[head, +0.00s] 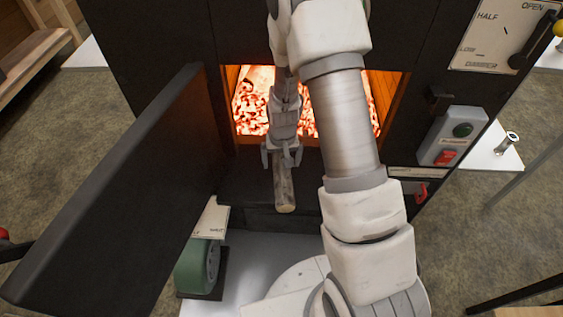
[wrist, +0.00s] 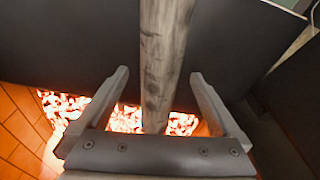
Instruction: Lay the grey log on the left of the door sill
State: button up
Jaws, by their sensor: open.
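The grey log (head: 284,185) lies on the dark door sill (head: 245,185) of the firebox, its cut end toward me and its far part hidden under my gripper. My gripper (head: 281,164) is right above the log at the firebox mouth. In the wrist view the log (wrist: 163,55) runs lengthwise between the two fingers of my gripper (wrist: 165,85). The fingers are open, with a gap on each side of the log.
Glowing embers (head: 250,115) fill the firebox behind the sill. The black door (head: 120,190) stands open on the left. A switch box (head: 452,136) and damper panel (head: 500,35) are on the right.

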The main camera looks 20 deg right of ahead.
notch_tip(320, 180, up, 15)
jog(key=s+p, duration=0.2)
jog(key=p, duration=0.2)
jog(key=shift+s+a+r, duration=0.15)
jog(key=shift+a, duration=0.05)
jog(key=s+r+t, duration=0.1)
jog(key=s+r, duration=0.2)
jog(key=r, duration=0.4)
jog(key=s+r+t, duration=0.1)
jog(key=s+r, duration=0.2)
jog(key=r, duration=0.4)
jog(key=s+r+n+t+p, duration=0.1)
jog(key=s+r+n+t, duration=0.1)
jog(key=s+r, duration=1.05)
notch_tip(320, 180, up, 12)
jog(key=s+p, duration=0.1)
jog(key=p, duration=1.3)
jog(key=shift+r, duration=0.2)
jog(key=shift+c, duration=0.2)
